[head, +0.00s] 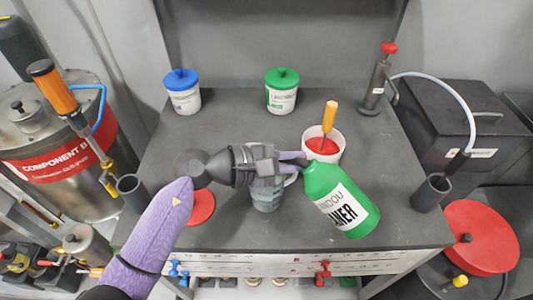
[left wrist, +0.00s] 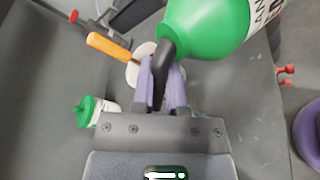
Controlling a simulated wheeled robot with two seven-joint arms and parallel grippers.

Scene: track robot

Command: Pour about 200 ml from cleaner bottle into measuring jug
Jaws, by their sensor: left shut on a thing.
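The green cleaner bottle (head: 341,200) is tilted, its body to the lower right and its neck end to the upper left. My left gripper (head: 292,157) is shut on its narrow dark neck. In the left wrist view the bottle (left wrist: 207,28) shows at the top, its dark neck between the purple fingers of the gripper (left wrist: 163,80). The clear measuring jug (head: 266,196) stands on the bench just below the gripper, partly hidden by it. I cannot make out any stream or the level in the jug. My right gripper is out of view.
A white tub with red contents (head: 323,146) and an orange-handled tool (head: 329,117) stands behind the bottle. A blue-lidded tub (head: 182,92) and a green-lidded tub (head: 281,92) stand at the back. A red disc (head: 201,208) lies left of the jug. Dark cups stand at both sides.

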